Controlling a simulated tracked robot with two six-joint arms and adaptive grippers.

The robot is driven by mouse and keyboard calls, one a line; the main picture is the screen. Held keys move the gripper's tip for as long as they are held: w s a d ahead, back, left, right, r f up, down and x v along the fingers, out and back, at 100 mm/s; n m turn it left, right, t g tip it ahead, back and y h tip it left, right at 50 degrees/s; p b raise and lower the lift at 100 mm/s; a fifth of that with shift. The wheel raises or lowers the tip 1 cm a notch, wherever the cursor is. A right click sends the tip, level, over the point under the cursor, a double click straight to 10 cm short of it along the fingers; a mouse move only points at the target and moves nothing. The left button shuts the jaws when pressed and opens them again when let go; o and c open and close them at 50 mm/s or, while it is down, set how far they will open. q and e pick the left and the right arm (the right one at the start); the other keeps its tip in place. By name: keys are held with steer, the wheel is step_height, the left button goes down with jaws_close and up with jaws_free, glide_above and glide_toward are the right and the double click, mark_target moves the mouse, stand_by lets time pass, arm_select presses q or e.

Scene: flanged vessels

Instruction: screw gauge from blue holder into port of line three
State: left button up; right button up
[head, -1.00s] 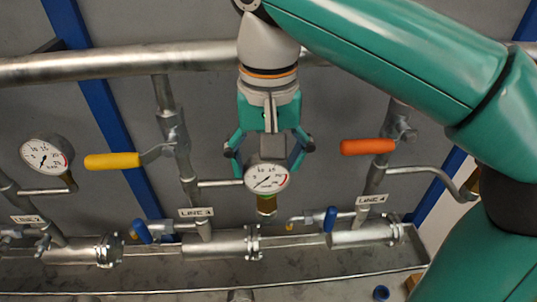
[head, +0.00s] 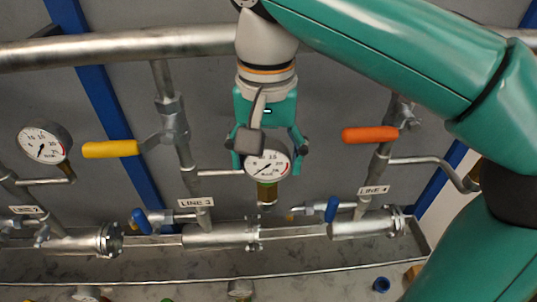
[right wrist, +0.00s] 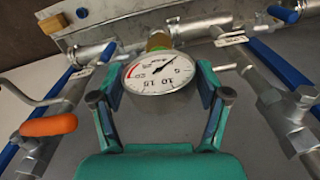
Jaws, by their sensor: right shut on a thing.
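My right gripper (head: 268,146) is shut on a round white-dialled gauge (head: 266,164). The gauge hangs upright, its brass fitting (head: 267,192) pointing down. In the right wrist view the dial (right wrist: 160,72) sits between the two fingers (right wrist: 160,92), with the brass fitting (right wrist: 158,41) beyond it. The line three side pipe (head: 220,172) runs right toward the gauge; its port end is hidden behind the gauge or gripper, and I cannot tell if they touch. A blue ring, likely the blue holder (head: 381,284), is at lower right with no gauge in it. My left gripper is not in view.
A yellow handle (head: 110,149) is left of the held gauge and an orange handle (head: 370,134) right. Line two carries a mounted gauge (head: 42,141). Flanged vessels (head: 221,235) lie below. The bare back panel (head: 330,95) shows between lines three and four.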

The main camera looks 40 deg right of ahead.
steer(key=o, duration=1.8)
steer(key=shift+w, duration=0.1)
steer(key=shift+c, duration=0.2)
